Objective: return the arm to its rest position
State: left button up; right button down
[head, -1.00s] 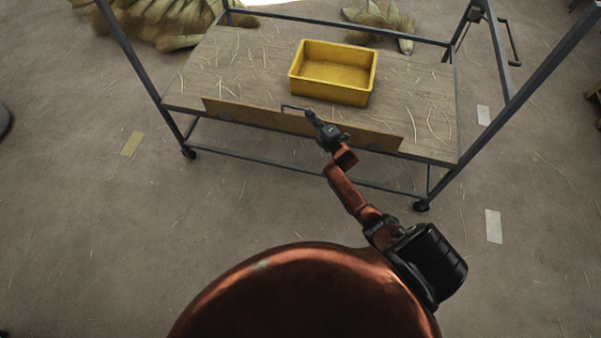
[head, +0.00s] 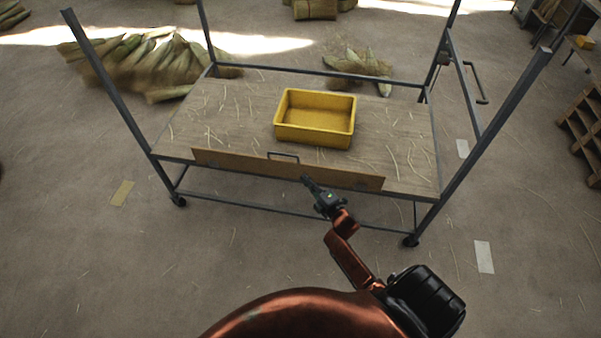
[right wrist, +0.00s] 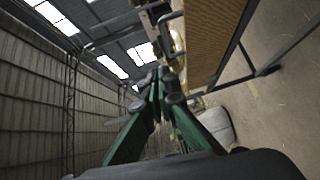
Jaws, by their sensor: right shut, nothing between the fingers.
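My right gripper (head: 306,181) is shut and empty. In the head view it appears just in front of the cart's wooden front board (head: 225,165), below and right of the board's dark handle (head: 283,156), with a small gap to the handle. My right arm reaches up to it from the bottom right. In the right wrist view its closed fingertips (right wrist: 160,74) point away from the camera with nothing between them. My left gripper is not in view.
A metal-framed cart with a wooden top (head: 405,160) stands ahead, strewn with straw. A yellow bin (head: 316,135) sits on it. A wooden pallet stack (head: 585,125) is at the far right. Floor around the cart is mostly clear.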

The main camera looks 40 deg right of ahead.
jog(key=s+a+f+m+g, duration=0.2)
jog(key=s+f+m+g, duration=0.1)
jog(key=s+f, duration=0.65)
jog(key=s+a+f+m+g, duration=0.1)
jog(key=s+f+m+g, duration=0.35)
jog(key=f, duration=0.85)
jog(key=s+a+f+m+g, duration=0.1)
jog(key=s+a+f, duration=0.1)
jog(key=s+f, duration=0.9)
jog(key=s+a+f+m+g, duration=0.2)
jog(key=s+f, duration=0.2)
jog(key=s, duration=0.7)
jog(key=s+a+f+m+g, duration=0.2)
jog(key=s+f, duration=0.3)
jog(key=s, duration=0.6)
jog(key=s+a+f+m+g, duration=0.3)
jog(key=s+f+g, duration=0.1)
jog(key=s, duration=0.7)
jog(key=shift+f, duration=0.7)
jog(key=shift+w, duration=0.1)
